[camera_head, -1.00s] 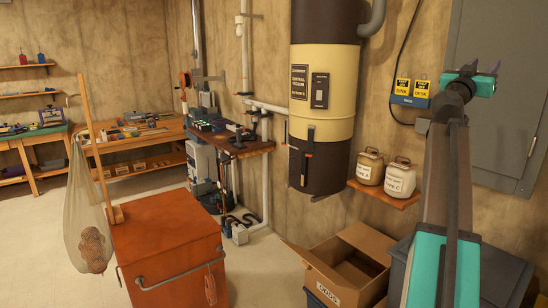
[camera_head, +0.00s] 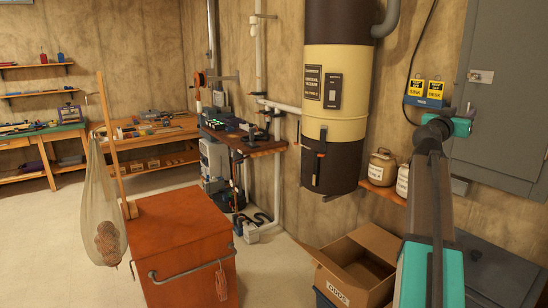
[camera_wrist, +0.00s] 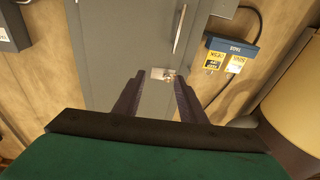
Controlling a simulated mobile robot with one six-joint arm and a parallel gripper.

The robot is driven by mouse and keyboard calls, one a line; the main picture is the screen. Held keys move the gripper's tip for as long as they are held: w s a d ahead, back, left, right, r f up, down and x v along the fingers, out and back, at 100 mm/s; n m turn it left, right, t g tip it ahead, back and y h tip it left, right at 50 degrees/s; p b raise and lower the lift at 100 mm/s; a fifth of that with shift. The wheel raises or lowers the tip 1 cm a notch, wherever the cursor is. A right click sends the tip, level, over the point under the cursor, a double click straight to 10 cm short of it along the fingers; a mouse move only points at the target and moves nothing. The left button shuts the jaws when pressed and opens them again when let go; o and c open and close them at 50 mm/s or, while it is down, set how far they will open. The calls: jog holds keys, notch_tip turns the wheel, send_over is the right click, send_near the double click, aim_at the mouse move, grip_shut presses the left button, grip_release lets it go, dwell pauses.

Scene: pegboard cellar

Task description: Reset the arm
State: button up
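My arm reaches up along the right side of the head view, with my gripper (camera_head: 462,125) at its far end, in front of the grey wall cabinet (camera_head: 500,105). In the wrist view the two dark fingers of my gripper (camera_wrist: 157,88) stand apart with nothing between them. The cabinet door (camera_wrist: 140,45) with its small label lies beyond them. In the head view the fingertips are too small to make out.
An orange-red cart (camera_head: 185,235) with a hanging net bag (camera_head: 107,215) stands at left. An open cardboard box (camera_head: 350,275) sits low beside my arm. A cream and black vacuum canister (camera_head: 335,100) hangs on the wall. Floor at far left is clear.

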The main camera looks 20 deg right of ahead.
jog(key=w+a+f+n+y, duration=0.15)
jog(key=w+a+f, duration=0.35)
jog(key=f, duration=0.6)
jog(key=w+a+f+n+y, duration=0.1)
jog(key=w+a+f+y, duration=0.15)
jog(key=a+f, duration=0.6)
jog(key=w+a+f+n+y, duration=0.2)
jog(key=w+a+f+y, duration=0.15)
jog(key=f, duration=1.05)
jog(key=s+a+f+n+g+y, duration=0.2)
jog(key=a+f+y, duration=0.1)
jog(key=a+f, duration=1)
jog(key=s+a+f+n+g+y, duration=0.1)
jog(key=s+a+f+n+y, duration=0.15)
jog(key=a+f, duration=1.05)
jog(key=s+a+f+n+g+y, duration=0.2)
jog(key=s+a+f+y, duration=0.1)
jog(key=s+a+f, duration=0.6)
jog(key=s+a+f+n+g+y, duration=0.2)
jog(key=s+a+f, duration=0.45)
jog(key=a, duration=0.45)
jog(key=s+f+g+b, duration=0.5)
jog(key=s+f+b, duration=0.1)
jog(key=s+f, duration=1.9)
jog(key=shift+f+g+b, duration=0.3)
jog(key=shift+g+b, duration=0.1)
